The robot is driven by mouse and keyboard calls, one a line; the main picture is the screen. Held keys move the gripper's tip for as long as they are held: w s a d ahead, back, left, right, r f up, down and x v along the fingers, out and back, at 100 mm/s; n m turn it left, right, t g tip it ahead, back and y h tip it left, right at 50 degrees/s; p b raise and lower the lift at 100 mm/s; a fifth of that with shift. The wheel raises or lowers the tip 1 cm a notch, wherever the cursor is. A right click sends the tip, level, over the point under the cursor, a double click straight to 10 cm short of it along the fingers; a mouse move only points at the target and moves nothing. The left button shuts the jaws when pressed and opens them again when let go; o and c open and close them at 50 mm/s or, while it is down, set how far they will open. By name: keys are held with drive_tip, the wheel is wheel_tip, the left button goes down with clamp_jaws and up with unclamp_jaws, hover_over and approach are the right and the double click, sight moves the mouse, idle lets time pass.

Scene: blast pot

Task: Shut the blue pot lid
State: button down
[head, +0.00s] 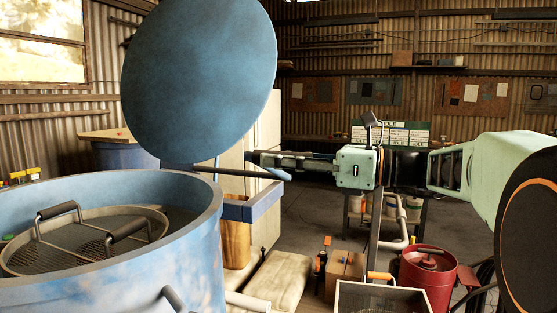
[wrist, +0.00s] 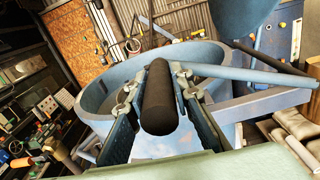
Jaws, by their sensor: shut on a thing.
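The blue pot lid (head: 200,75) stands raised and steeply tilted above the blue pot (head: 130,250), whose mouth is open. A blue bar (head: 235,171) runs below the lid's lower edge and also shows in the wrist view (wrist: 250,74). My gripper (head: 250,158) is at the right of the lid's lower edge, level with the bar. In the wrist view its fingers are shut on a black cylindrical grip (wrist: 158,100). The bar meets the area near the grip's far end; the exact joint is hidden. Part of the lid shows at the wrist view's top right (wrist: 243,15).
A round mesh basket (head: 85,240) with two dark-gripped handles sits in the pot's mouth. Tan sacks (head: 275,280), a red canister (head: 428,275) and an open tray (head: 380,298) stand on the floor to the right. A blue-edged frame (head: 250,207) adjoins the pot.

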drive_tip(key=shift+f, duration=0.1)
wheel_tip(320, 180, down, 24)
drive_tip(key=n+b, duration=1)
drive_tip(key=b, duration=1.2)
drive_tip(key=w+d+f+n+b, duration=0.2)
drive_tip(key=w+d+f+n, duration=0.2)
drive_tip(key=w, duration=0.5)
drive_tip(key=w+d+f+n+b, duration=0.2)
drive_tip(key=w+f+n, duration=0.4)
drive_tip(key=w+f, duration=0.3)
drive_tip(key=shift+w+d+f+n, duration=0.25)
drive_tip(key=shift+w+d+n, duration=0.15)
drive_tip(key=shift+d, duration=0.5)
drive_tip(key=c, duration=1.7)
unclamp_jaws()
drive_tip(key=shift+r, duration=0.15)
